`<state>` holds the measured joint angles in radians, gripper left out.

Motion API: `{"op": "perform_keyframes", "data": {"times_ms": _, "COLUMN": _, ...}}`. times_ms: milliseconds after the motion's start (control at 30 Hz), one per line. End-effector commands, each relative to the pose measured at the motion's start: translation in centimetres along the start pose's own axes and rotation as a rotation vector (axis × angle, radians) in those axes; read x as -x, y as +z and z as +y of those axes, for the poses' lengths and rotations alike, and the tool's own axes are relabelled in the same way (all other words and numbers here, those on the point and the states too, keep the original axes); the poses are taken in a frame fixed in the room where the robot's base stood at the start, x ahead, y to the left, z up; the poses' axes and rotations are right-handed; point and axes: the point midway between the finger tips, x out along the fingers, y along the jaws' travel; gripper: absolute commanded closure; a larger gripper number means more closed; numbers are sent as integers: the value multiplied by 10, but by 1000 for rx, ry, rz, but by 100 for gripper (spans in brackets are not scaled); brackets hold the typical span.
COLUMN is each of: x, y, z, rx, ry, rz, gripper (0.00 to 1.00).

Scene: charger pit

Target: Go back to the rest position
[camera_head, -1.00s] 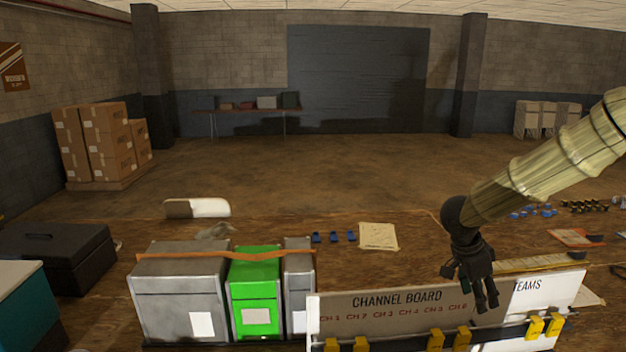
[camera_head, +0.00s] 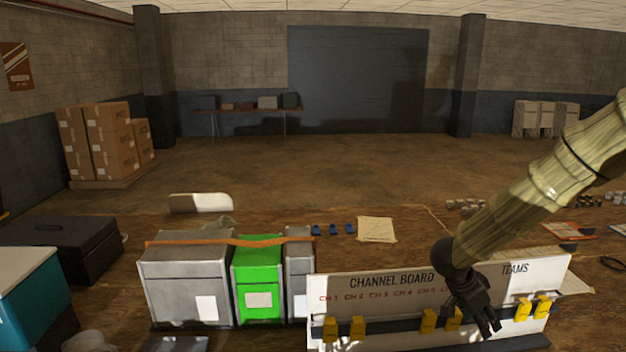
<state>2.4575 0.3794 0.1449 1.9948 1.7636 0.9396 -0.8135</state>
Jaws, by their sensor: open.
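My gripper (camera_head: 488,328) hangs at the end of my arm, at the lower right of the head view. It is open, pointing down, with nothing visible between its fingers. It overlaps the right part of the white channel board (camera_head: 372,297) in the picture; I cannot tell whether it touches the board. My arm comes in from the right edge, covered in an olive sleeve.
Grey boxes (camera_head: 185,285) and a green box (camera_head: 258,275) stand left of the board. Yellow clips (camera_head: 428,321) sit along the board. Blue pieces (camera_head: 333,230) and a paper sheet (camera_head: 376,230) lie behind. A black case (camera_head: 62,248) stands at left.

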Motion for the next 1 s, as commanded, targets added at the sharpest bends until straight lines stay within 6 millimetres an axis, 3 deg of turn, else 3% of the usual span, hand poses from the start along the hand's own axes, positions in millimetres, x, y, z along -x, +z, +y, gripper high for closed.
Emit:
{"op": "perform_keyframes", "data": {"times_ms": 267, "x": -80, "y": 61, "z": 16, "rx": 217, "ry": -56, "rz": 120, "gripper": 49}}
{"op": "perform_keyframes", "data": {"times_ms": 567, "x": -164, "y": 161, "z": 52, "rx": 538, "ry": -181, "rz": 146, "gripper": 49}}
{"op": "perform_keyframes", "data": {"times_ms": 800, "x": -214, "y": 258, "z": 106, "rx": 798, "ry": -282, "rz": 50, "gripper": 49}}
{"op": "perform_keyframes", "data": {"times_ms": 1000, "x": -240, "y": 335, "z": 168, "rx": 985, "ry": -347, "rz": -90, "gripper": 49}}
